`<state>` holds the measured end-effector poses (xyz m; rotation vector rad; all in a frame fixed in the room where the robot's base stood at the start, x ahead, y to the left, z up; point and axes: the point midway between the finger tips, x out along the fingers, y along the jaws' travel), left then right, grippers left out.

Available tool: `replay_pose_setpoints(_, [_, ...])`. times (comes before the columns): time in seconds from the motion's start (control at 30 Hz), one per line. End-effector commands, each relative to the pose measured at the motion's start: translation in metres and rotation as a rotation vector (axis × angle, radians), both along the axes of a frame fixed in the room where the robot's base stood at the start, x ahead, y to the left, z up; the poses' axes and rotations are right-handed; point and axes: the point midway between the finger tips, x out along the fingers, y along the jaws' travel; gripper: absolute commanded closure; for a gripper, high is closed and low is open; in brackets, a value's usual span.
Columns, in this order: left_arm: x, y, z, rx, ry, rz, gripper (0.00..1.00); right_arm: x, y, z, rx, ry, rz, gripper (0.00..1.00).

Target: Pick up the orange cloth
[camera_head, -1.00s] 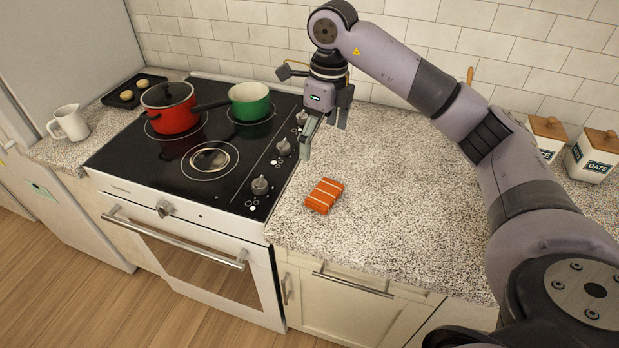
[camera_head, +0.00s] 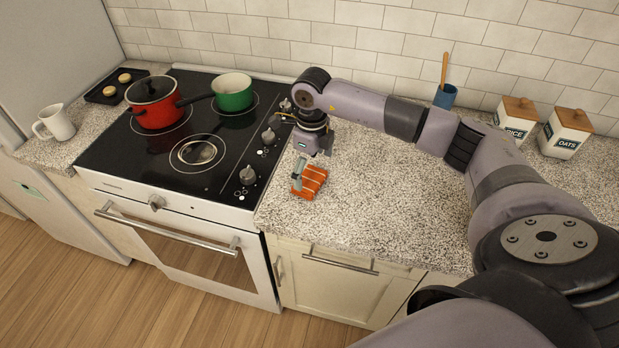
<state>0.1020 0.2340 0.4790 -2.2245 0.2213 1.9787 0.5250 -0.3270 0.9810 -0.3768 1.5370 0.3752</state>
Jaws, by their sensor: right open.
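The orange cloth (camera_head: 311,182) lies folded on the speckled counter, just right of the stove, and shows pale stripes. My right gripper (camera_head: 309,176) is down at the cloth, pointing downward. One pale finger stands at the cloth's left side; the other finger is partly hidden behind the cloth and the hand. The gripper is open, and I cannot tell whether it touches the cloth. My left gripper is not in view.
The stove (camera_head: 150,195) with knobs (camera_head: 249,176) lies close left of the gripper. A red pot (camera_head: 155,112) and a green pan (camera_head: 233,97) stand on it. Canisters (camera_head: 566,135) and a blue utensil cup (camera_head: 445,97) stand at the back right. The counter's middle is clear.

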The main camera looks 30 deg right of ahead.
Motion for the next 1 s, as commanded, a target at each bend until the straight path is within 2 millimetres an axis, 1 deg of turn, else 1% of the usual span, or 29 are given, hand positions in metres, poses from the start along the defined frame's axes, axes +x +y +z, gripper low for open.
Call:
replay_pose_setpoints(0.03, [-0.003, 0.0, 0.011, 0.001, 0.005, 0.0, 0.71, -0.001, 0.001, -0.004, 0.001, 0.006, 0.0, 0.0])
replay_pose_setpoints(0.07, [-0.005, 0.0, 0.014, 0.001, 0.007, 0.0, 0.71, -0.001, 0.001, -0.009, 0.001, 0.007, -0.001, 0.0])
replay_pose_setpoints(0.2, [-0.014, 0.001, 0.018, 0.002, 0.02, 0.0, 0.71, 0.0, 0.001, -0.03, 0.001, 0.005, -0.001, 0.0])
replay_pose_setpoints(0.33, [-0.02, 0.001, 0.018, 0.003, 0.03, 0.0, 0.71, 0.001, 0.0, -0.037, 0.0, 0.001, 0.001, 0.0])
replay_pose_setpoints(0.5, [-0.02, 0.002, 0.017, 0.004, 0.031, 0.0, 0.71, 0.001, 0.0, -0.037, 0.0, 0.001, 0.001, 0.0])
replay_pose_setpoints(0.57, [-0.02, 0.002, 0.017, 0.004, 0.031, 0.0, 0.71, 0.001, 0.0, -0.037, 0.0, 0.001, 0.001, 0.03])
replay_pose_setpoints(1.0, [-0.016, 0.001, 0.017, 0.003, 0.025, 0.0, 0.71, 0.001, 0.0, -0.037, 0.0, 0.0, 0.0, 0.33])
